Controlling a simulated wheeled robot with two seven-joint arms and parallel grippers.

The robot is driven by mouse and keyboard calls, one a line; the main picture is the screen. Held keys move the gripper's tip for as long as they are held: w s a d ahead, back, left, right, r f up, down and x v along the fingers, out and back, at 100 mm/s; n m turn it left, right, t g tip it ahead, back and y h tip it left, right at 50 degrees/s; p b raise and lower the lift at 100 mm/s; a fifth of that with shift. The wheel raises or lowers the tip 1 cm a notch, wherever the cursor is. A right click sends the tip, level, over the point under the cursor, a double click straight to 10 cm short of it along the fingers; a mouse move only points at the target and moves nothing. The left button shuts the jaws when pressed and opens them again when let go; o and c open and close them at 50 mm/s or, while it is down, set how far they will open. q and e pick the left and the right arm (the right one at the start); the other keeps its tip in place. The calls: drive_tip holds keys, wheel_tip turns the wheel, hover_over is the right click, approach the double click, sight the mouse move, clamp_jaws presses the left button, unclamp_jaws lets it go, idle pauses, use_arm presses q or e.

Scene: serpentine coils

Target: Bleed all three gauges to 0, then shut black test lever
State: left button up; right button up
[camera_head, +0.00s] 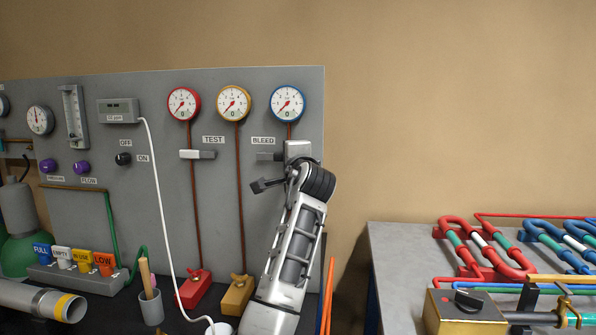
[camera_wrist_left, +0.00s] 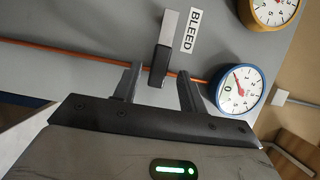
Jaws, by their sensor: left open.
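The red gauge (camera_head: 184,103), yellow gauge (camera_head: 234,103) and blue gauge (camera_head: 287,103) hang in a row on the grey panel. Each needle points to the lower left, and a small 0 shows on the dials. The blue gauge also shows in the left wrist view (camera_wrist_left: 241,90). The test lever (camera_head: 197,154) lies level under the TEST label. The bleed lever (camera_head: 268,156) lies beside the BLEED label. My left gripper (camera_wrist_left: 158,70) is open, its fingers on both sides of the bleed lever's black end (camera_wrist_left: 159,64); contact is unclear. My right gripper is not seen.
The panel (camera_head: 150,190) also carries purple knobs, a black OFF/ON knob (camera_head: 123,159) and a box with a white cord. Red (camera_head: 194,288) and yellow (camera_head: 237,295) blocks stand below. A table (camera_head: 395,255) with coloured coils is at right.

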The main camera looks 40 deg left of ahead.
use_arm(q)
drive_tip(key=b+v, duration=0.2)
drive_tip(key=v, duration=1.2)
drive_tip(key=shift+s, duration=0.15)
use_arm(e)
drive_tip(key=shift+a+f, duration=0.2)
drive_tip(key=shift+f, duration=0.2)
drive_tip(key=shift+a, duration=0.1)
